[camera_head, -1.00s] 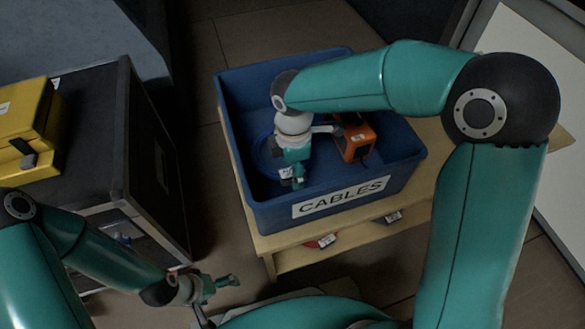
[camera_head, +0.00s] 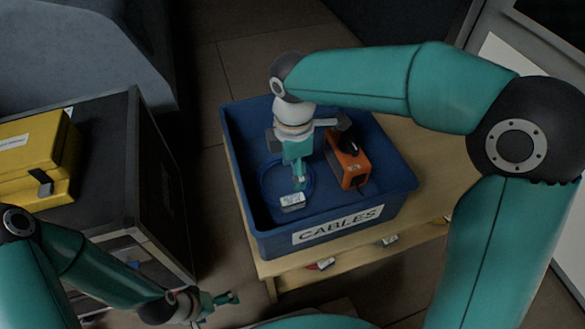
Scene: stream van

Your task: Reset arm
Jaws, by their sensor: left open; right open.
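My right gripper (camera_head: 300,172) hangs inside the blue bin labelled "CABLES" (camera_head: 268,236), pointing down. It is open. A blue coiled cable with a white tag (camera_head: 292,200) lies in the bin just below and beside its fingers. Whether a finger touches the coil or tag I cannot tell. An orange device (camera_head: 348,160) sits in the bin to the right of the gripper. My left gripper (camera_head: 222,305) is low at the bottom of the view, left of the bin's stand, open and apart from any object I can see.
The bin stands on a light wooden table (camera_head: 437,205) with a lower shelf holding small tagged items. A black case (camera_head: 108,150) with a yellow case (camera_head: 30,160) on it stands at the left. Grey floor (camera_head: 207,190) lies between case and table.

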